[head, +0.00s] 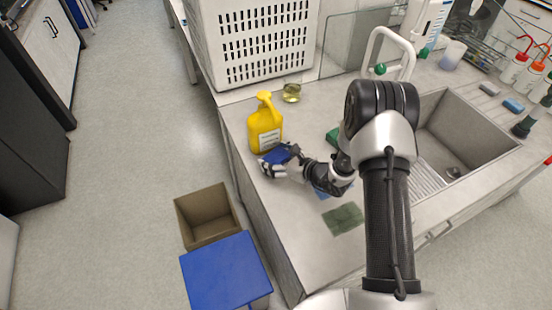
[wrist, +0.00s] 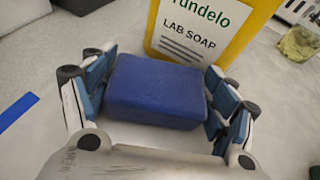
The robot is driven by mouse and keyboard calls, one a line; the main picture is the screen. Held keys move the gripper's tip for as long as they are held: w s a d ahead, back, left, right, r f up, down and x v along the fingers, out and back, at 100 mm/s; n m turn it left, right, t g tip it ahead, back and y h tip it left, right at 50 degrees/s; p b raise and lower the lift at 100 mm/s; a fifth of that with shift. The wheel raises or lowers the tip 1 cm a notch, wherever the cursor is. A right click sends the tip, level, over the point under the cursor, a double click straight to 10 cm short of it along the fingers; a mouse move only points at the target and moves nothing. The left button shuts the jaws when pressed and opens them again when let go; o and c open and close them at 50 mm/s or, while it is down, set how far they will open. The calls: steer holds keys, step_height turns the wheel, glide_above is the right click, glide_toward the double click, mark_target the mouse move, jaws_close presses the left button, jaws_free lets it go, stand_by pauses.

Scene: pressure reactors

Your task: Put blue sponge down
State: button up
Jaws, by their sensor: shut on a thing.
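The blue sponge (head: 279,155) is a dark blue block in front of the yellow soap bottle (head: 264,125) near the counter's left edge. In the wrist view the sponge (wrist: 156,91) lies between both fingers, with the yellow bottle labelled "LAB SOAP" (wrist: 201,28) just behind it. My gripper (head: 279,163) is shut on the sponge, one finger on each side. It also shows in the wrist view (wrist: 156,100). Whether the sponge's underside touches the counter is hidden.
The counter (head: 290,245) is bare at the front left. A green pad (head: 343,218) lies there, and a blue piece and a green item are partly behind my arm. The sink (head: 462,135) is right. An open box (head: 208,217) stands on the floor.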

steer(key=shift+r, duration=0.15)
steer(key=shift+f, duration=0.25)
steer(key=o, duration=1)
steer(key=shift+c, duration=0.2)
steer(key=shift+r, duration=0.1)
